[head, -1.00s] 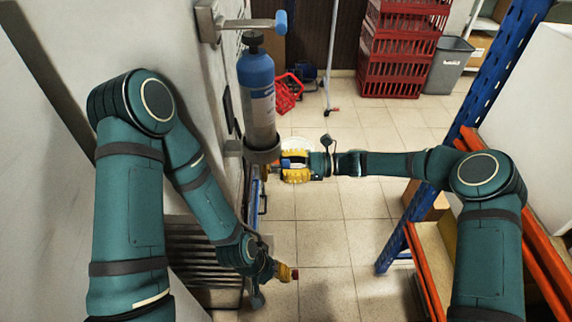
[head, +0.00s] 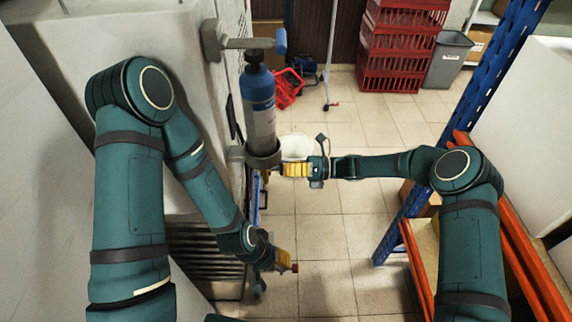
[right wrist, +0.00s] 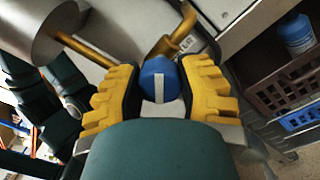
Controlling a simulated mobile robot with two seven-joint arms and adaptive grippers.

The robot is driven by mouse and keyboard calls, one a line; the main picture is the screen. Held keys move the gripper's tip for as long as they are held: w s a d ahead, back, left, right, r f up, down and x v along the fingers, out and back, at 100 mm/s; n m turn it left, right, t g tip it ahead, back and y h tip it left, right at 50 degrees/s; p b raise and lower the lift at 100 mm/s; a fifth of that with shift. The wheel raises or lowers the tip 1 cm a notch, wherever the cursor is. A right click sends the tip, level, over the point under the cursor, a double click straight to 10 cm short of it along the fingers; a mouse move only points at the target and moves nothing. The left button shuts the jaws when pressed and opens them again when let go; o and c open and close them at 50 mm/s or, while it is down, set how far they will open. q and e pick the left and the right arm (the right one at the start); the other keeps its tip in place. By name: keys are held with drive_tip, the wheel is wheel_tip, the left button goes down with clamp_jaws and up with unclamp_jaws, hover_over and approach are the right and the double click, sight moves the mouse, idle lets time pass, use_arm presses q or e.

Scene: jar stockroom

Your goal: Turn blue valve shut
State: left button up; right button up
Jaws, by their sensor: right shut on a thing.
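The blue valve (right wrist: 158,80) is a rounded blue knob with a white stripe, in front of a brass pipe (right wrist: 172,38) in the right wrist view. My right gripper (right wrist: 158,84) has its yellow ribbed fingers closed on both sides of the knob. In the head view my right gripper (head: 295,170) is just right of the gas cylinder's holder, and its fingers hide the knob. My left gripper (head: 284,262) hangs low by the wall, away from the valve. Its finger opening is too small to tell.
A blue and grey gas cylinder (head: 260,110) stands in a holder (head: 262,158) on the wall. A blue-ended lever (head: 279,42) juts out above it. A blue and orange rack (head: 480,95) stands on the right. Red crates (head: 400,45) and a grey bin (head: 447,60) stand behind. The middle floor is clear.

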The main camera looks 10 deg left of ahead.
drive_tip(key=m+p, duration=0.1)
drive_tip(key=m, duration=0.2)
drive_tip(key=shift+r+m, duration=0.15)
drive_tip(key=shift+m, duration=0.25)
drive_tip(key=shift+m+t+p, duration=0.3)
drive_tip(key=shift+m+p, duration=0.05)
drive_tip(key=shift+m, duration=1.65)
drive_tip(key=o, duration=1.2)
drive_tip(key=shift+a, duration=0.1)
drive_tip(key=d, duration=0.4)
drive_tip(key=w+d, duration=0.1)
drive_tip(key=d, duration=0.3)
drive_tip(key=w+d, duration=0.1)
drive_tip(key=d, duration=0.3)
drive_tip(key=shift+w+f, duration=0.25)
drive_tip(key=shift+f, duration=0.1)
